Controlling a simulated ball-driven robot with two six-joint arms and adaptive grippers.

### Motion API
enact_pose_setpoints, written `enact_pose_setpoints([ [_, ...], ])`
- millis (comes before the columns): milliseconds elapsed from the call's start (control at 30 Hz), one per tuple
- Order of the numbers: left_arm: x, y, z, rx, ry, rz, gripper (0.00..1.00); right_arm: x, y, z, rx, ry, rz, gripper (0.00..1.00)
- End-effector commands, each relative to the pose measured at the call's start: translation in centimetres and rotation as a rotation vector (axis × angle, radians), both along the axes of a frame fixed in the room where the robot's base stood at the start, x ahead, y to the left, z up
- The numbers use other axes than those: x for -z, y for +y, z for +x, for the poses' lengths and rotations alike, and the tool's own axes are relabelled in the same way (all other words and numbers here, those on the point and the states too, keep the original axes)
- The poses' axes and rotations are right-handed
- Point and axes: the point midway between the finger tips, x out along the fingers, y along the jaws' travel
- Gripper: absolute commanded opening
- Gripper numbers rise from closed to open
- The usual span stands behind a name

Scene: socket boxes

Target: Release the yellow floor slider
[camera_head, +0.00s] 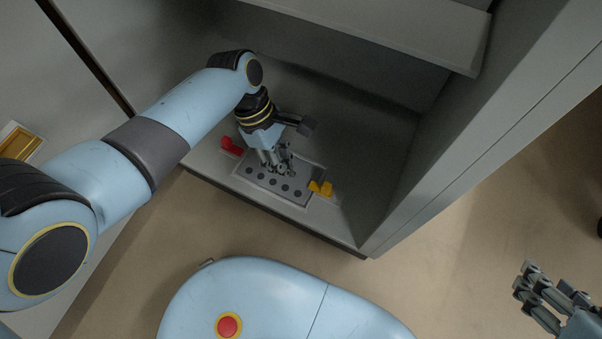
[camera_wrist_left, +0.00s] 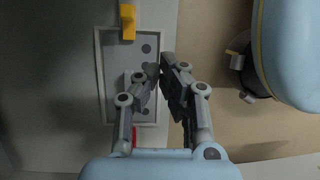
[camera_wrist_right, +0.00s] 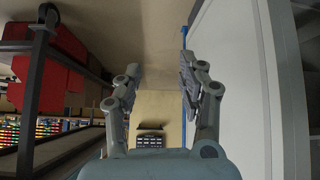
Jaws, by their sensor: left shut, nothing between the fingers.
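The yellow floor slider (camera_head: 320,187) sits at the right end of a grey panel plate (camera_head: 262,180) on the floor of the cabinet. It also shows at the top of the left wrist view (camera_wrist_left: 127,22). My left gripper (camera_head: 280,170) is over the plate, to the left of the yellow slider and apart from it. Its fingertips meet with nothing between them in the left wrist view (camera_wrist_left: 161,66). My right gripper (camera_head: 524,280) is far to the right, outside the cabinet. It is open and empty in the right wrist view (camera_wrist_right: 158,65).
A red slider (camera_head: 231,146) is at the plate's left end, partly hidden in the left wrist view (camera_wrist_left: 133,137). A row of dark round holes runs along the plate. The cabinet's side wall (camera_head: 440,140) stands to the right and a shelf (camera_head: 400,30) hangs above.

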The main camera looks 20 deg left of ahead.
Motion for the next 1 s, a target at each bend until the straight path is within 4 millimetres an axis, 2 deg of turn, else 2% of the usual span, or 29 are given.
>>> enact_pose_setpoints([
  [33, 1.8, -0.3, 1.1, -0.001, -0.014, -0.007, 0.0, 1.6, 0.1, -0.7, -0.003, 0.013, 0.002, 0.4],
  [100, 2.1, -0.5, 2.6, -0.001, -0.038, -0.01, 0.0, 2.3, 0.2, -1.3, -0.004, 0.021, 0.002, 0.4],
  [200, 2.7, -0.6, 3.9, 0.001, -0.054, -0.012, 0.0, 3.8, 0.2, -2.4, -0.003, 0.051, 0.004, 0.4],
  [300, 2.7, -0.7, 4.6, 0.0, -0.063, -0.012, 0.0, 4.4, 0.2, -3.0, -0.003, 0.064, 0.003, 0.4],
  [733, 2.6, -0.6, 4.9, 0.001, -0.069, -0.011, 0.0, 4.5, 0.2, -3.1, -0.003, 0.061, 0.003, 0.4],
  [1000, 4.5, -1.3, 4.7, 0.001, -0.065, -0.012, 0.0, 6.2, 0.3, -3.4, -0.009, -0.047, 0.006, 0.4],
])
